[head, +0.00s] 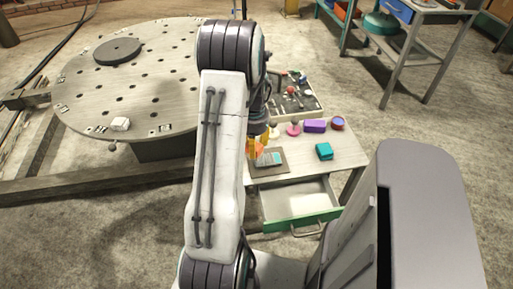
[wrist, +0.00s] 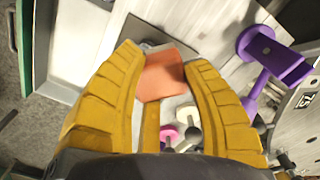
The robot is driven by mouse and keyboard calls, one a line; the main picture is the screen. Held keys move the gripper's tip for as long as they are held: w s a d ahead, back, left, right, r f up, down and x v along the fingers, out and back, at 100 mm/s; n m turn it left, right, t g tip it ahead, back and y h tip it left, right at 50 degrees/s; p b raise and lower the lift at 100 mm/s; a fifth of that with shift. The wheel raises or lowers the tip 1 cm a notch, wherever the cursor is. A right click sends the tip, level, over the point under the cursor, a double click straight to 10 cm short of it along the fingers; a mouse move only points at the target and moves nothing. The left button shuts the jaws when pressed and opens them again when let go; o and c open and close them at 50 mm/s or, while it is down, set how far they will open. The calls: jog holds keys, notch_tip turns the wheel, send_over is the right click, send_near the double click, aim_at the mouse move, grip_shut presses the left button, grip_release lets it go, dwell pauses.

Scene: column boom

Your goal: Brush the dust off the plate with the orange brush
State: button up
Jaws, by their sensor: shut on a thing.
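The orange brush (wrist: 162,78) sits between the two yellow fingertips of my gripper (wrist: 165,60) in the wrist view; the gripper is shut on it. In the head view the yellow gripper (head: 254,147) and a bit of the orange brush (head: 260,151) show beside my arm, at the small table's left end. A dark square plate (head: 284,167) lies on the table just below them, with a grey and teal patch on it. My arm and gripper hide part of the plate. I cannot tell whether the brush touches it.
The small table (head: 345,150) also bears a teal block (head: 324,151), a purple block (head: 315,125), a round red-blue thing (head: 337,123) and a pink thing (head: 293,130). Its drawer (head: 300,200) with a green front stands open. A large round perforated table (head: 150,75) stands at left.

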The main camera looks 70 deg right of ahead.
jog(key=shift+w+r+p, duration=0.1)
jog(key=shift+r+p, duration=1.45)
jog(key=shift+r, duration=1)
